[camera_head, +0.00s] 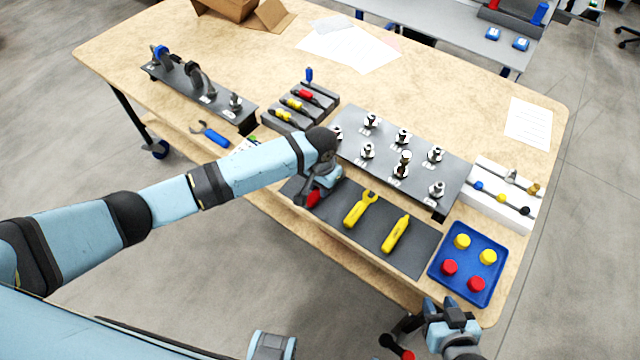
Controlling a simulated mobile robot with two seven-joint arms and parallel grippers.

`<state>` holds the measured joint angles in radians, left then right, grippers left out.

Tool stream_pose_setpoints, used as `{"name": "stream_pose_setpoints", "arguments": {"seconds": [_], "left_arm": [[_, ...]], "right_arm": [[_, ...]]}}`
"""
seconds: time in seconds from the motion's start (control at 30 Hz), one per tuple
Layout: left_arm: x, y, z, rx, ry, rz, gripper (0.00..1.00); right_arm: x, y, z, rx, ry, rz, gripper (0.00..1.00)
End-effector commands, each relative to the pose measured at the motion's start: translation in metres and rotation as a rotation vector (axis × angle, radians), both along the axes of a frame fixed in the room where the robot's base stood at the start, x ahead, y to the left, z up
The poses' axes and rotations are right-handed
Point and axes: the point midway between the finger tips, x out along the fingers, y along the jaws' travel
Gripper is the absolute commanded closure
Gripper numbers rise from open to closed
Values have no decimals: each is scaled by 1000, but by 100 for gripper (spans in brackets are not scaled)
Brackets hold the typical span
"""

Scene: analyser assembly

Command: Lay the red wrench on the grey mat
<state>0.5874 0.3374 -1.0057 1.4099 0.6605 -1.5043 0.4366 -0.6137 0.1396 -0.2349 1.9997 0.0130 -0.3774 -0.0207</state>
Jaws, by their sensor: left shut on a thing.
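The grey mat (375,227) lies along the front edge of the table. A yellow wrench (360,209) and another yellow tool (396,234) lie on it. My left gripper (314,194) is over the mat's left end, shut on the red wrench (313,198). Only a small red part of the wrench shows; the gripper hides the rest, and I cannot tell whether it touches the mat. My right gripper (440,309) is low at the bottom right, in front of the table; its jaw state is unclear.
A blue tray (436,263) with red and yellow caps sits right of the mat. A dark plate (450,187) with several metal fittings stands behind it. A screwdriver rack (325,101) and a blue-handled wrench (212,134) are to the left. The table's back middle is mostly clear.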

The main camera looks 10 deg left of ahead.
Motion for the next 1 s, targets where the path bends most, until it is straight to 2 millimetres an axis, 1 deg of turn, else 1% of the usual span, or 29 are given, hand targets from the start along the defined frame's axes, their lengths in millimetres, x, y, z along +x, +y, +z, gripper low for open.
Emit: {"name": "stream_pose_setpoints", "arguments": {"seconds": [0.23,0.6,0.63,0.73,1.0], "left_arm": [[0,0,-1,0,0,0,100],[0,0,-8,0,0,1,100],[0,0,-8,0,0,1,67],[0,0,-8,0,0,1,44],[0,0,-8,0,0,0,44]], "right_arm": [[-1,-1,-3,-2,7,0,62],[-2,-1,-4,-3,9,-1,62],[-2,-1,-4,-3,10,0,62],[-2,-1,-3,-2,9,0,62],[-1,0,-1,-1,5,0,62]]}}
